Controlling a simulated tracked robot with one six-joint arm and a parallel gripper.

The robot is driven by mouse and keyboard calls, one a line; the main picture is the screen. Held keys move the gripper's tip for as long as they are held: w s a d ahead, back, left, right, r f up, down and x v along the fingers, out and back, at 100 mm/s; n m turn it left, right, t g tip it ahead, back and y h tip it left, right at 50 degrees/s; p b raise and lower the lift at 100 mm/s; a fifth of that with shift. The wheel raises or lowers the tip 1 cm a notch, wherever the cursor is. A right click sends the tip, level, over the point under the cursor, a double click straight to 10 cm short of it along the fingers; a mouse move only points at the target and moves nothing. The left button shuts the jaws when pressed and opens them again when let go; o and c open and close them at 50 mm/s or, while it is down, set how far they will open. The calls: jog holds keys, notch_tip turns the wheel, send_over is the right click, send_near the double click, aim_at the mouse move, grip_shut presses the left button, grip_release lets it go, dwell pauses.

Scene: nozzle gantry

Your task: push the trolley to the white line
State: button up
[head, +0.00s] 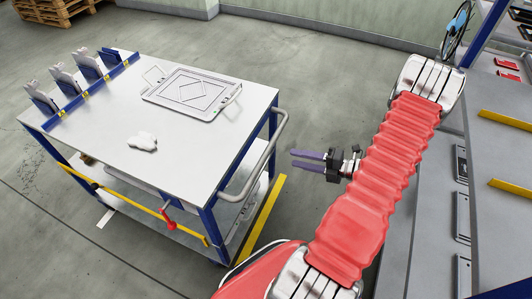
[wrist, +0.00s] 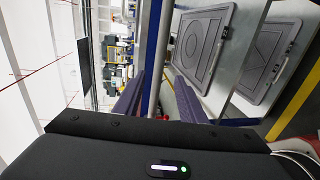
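The trolley (head: 200,150) has a white top, blue legs and a lower shelf, and stands left of centre in the head view. Its grey bar handle (head: 258,165) is on its right side. My gripper (head: 292,160) has its two purple fingers pointing left towards the handle, with a gap between them and the handle. In the wrist view the fingers (wrist: 158,98) are apart, with a blue post visible beyond them and no clear object held.
On the trolley top lie a framed panel (head: 192,93), a white lump (head: 142,142) and a blue rack (head: 95,91) with several grey pieces. Shelving (head: 490,160) stands right.

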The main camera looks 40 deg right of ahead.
aim_at(266, 153)
jog(key=x, duration=1.2)
jog(key=shift+w+a, duration=0.25)
jog(key=shift+f, duration=0.1)
grip_shut()
jog(key=shift+a, duration=0.2)
jog(key=shift+f, duration=0.1)
